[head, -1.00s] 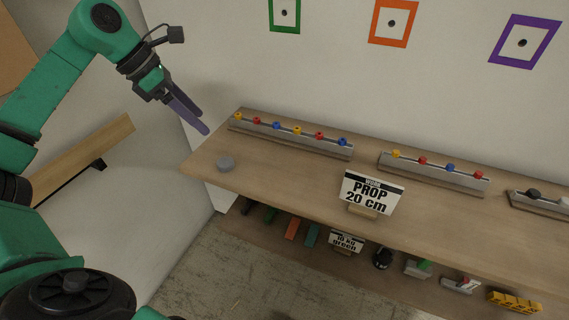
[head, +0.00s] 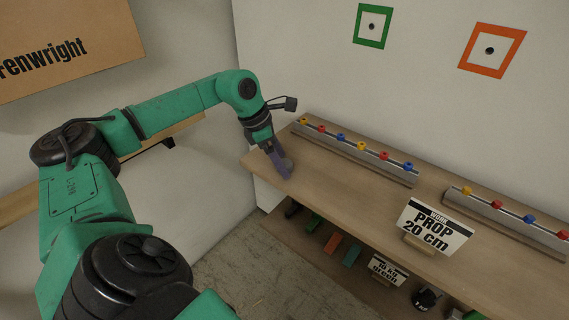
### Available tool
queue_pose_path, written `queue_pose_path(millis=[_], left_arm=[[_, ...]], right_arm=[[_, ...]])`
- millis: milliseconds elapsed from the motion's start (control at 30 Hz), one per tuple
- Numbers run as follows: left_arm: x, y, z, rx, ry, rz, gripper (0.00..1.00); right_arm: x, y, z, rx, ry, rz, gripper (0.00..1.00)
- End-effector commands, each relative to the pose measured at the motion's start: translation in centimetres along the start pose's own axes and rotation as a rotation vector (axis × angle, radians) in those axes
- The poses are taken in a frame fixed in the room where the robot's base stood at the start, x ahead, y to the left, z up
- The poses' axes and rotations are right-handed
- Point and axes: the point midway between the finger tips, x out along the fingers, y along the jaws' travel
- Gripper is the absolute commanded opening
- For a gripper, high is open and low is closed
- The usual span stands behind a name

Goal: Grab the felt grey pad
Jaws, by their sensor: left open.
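The felt grey pad (head: 287,163) is a small round grey disc on the left end of the wooden shelf top. It is partly hidden by my left gripper (head: 282,168). The gripper points down, its purple-grey fingers open and right at the pad. I cannot tell whether the pad lies between the fingers or just behind them, or whether they touch it. My right gripper is not in view.
The shelf top (head: 345,192) has a rail (head: 360,156) of coloured knobs behind the pad and a second rail (head: 505,219) further right. A "PROP 20 cm" sign (head: 433,226) stands near the front edge. The lower shelf holds several items.

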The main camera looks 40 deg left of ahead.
Motion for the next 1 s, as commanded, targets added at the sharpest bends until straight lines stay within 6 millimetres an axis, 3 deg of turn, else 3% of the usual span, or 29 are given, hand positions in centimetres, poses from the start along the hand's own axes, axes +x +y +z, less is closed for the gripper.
queue_pose_path(millis=[67, 200, 300, 600, 767, 867, 1000], left_arm=[[0.0, 0.0, 0.0, 0.0, 0.0, 0.0, 0.88], [0.0, 0.0, 0.0, 0.0, 0.0, 0.0, 0.34], [-0.1, 0.0, 0.0, 0.0, 0.0, 0.0, 0.0], [-0.2, 0.0, 0.1, 0.0, -0.001, 0.0, 0.0], [-1.6, 0.1, 0.7, 0.002, -0.003, 0.002, 0.0], [-3.8, 0.1, 1.7, 0.001, -0.008, 0.002, 0.0], [-8.8, 0.0, 3.8, 0.002, -0.011, 0.002, 0.0]], right_arm=[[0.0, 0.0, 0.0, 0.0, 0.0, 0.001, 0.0], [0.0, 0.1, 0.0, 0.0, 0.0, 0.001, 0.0], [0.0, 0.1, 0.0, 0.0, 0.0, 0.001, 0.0], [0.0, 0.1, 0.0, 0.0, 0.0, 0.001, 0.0], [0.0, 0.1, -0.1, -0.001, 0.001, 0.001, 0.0], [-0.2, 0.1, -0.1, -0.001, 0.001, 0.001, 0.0], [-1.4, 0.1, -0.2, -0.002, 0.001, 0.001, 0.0]])
